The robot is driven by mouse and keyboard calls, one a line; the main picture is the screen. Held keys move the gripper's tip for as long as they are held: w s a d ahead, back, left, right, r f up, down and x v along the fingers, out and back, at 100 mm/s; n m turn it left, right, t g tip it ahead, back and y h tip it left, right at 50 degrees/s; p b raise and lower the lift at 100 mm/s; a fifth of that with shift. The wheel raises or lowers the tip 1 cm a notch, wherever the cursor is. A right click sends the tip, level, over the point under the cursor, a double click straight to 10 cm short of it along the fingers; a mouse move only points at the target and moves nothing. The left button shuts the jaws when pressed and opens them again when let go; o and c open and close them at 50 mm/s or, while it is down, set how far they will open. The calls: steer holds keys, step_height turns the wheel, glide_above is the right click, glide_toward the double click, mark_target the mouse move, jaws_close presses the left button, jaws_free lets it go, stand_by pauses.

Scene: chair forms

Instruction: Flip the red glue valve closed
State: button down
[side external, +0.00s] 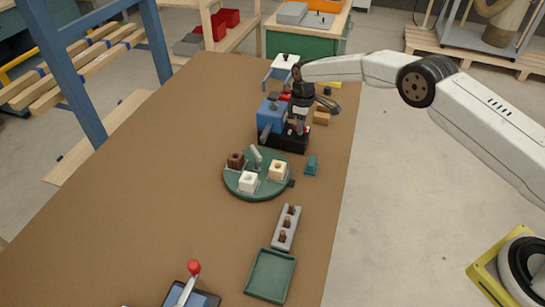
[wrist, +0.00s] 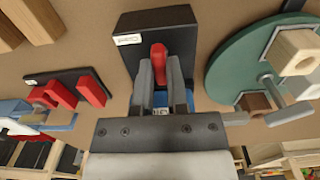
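A red lever (wrist: 158,54) stands on a black base plate with a small white label (wrist: 130,40) in the wrist view. My gripper (wrist: 160,72) has its two grey fingers on either side of the lever, with very little gap; I cannot tell whether they touch it. A bit of blue shows between the fingers lower down. In the side external view my gripper (side external: 300,132) points down over a black base (side external: 293,145) beside a blue fixture (side external: 270,112). The lever is hidden there behind my gripper and wrist.
A green round plate (side external: 240,185) with several blocks stands close by. Another black plate with red parts (wrist: 88,90) lies left in the wrist view. A grey peg rack (side external: 286,228), green tray (side external: 270,275) and red-knobbed lever (side external: 194,267) stand nearer the front. The table's left side is clear.

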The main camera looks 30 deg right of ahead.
steer(key=shift+m, duration=0.4)
steer(key=m, duration=1.2)
steer(key=shift+m, duration=0.3)
steer(key=m, duration=0.4)
steer(key=shift+m, duration=0.3)
stand_by(0.3)
steer(key=c, duration=0.6)
jaws_free()
steer(key=shift+c, duration=0.2)
